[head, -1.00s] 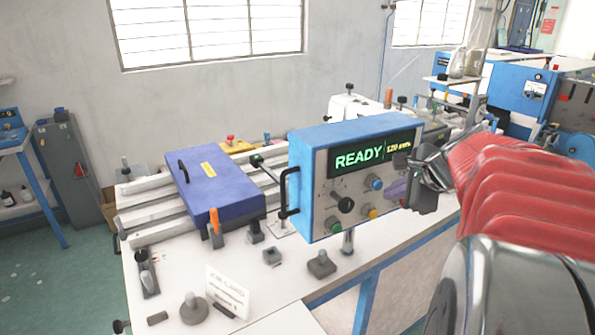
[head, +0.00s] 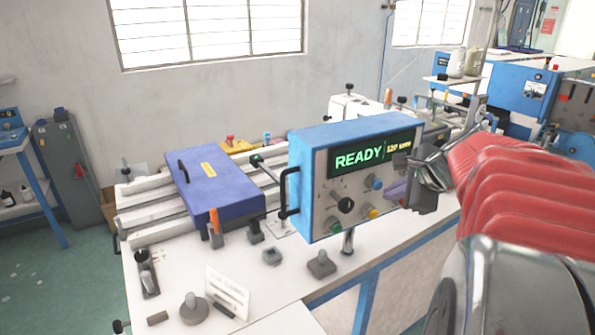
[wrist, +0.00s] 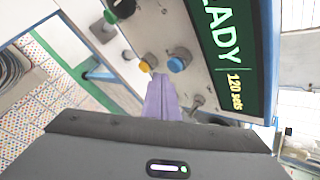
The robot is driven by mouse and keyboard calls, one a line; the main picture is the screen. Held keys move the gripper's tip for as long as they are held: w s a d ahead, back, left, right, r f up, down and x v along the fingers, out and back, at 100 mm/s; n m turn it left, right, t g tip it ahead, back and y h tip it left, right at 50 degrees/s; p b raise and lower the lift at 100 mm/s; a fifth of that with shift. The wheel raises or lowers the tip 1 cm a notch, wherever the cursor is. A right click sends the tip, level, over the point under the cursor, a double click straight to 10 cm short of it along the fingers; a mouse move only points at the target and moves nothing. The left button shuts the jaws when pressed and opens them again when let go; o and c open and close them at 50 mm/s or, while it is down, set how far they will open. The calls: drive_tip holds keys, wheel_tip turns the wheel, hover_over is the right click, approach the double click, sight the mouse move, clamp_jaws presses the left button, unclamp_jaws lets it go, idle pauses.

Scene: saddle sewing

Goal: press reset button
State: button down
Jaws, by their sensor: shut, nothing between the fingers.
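The blue control box (head: 352,130) stands on the white bench with a grey front panel. Its display (head: 372,155) reads READY in green. Below are a blue button (head: 377,184), a yellow button (head: 373,213), a green button (head: 335,225) and a black knob (head: 346,204). No reset label is readable. My gripper (head: 389,193) is shut and empty, its purple fingers in front of the panel's lower right. In the wrist view, the finger tips (wrist: 161,80) point between the yellow button (wrist: 145,65) and the blue button (wrist: 178,63). Contact cannot be told.
A small toggle (wrist: 197,102) sits on the panel beside my fingers. A purple-blue plate (head: 215,183) on rails lies left of the box. A white card (head: 228,291) and small knobbed parts stand on the front of the bench (head: 285,290).

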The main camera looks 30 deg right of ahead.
drive_tip(key=shift+w, duration=0.15)
drive_tip(key=shift+w, duration=0.3)
drive_tip(key=shift+w, duration=0.5)
idle(1.0)
drive_tip(key=shift+s, duration=0.95)
drive_tip(key=s, duration=0.5)
idle(0.6)
idle(0.5)
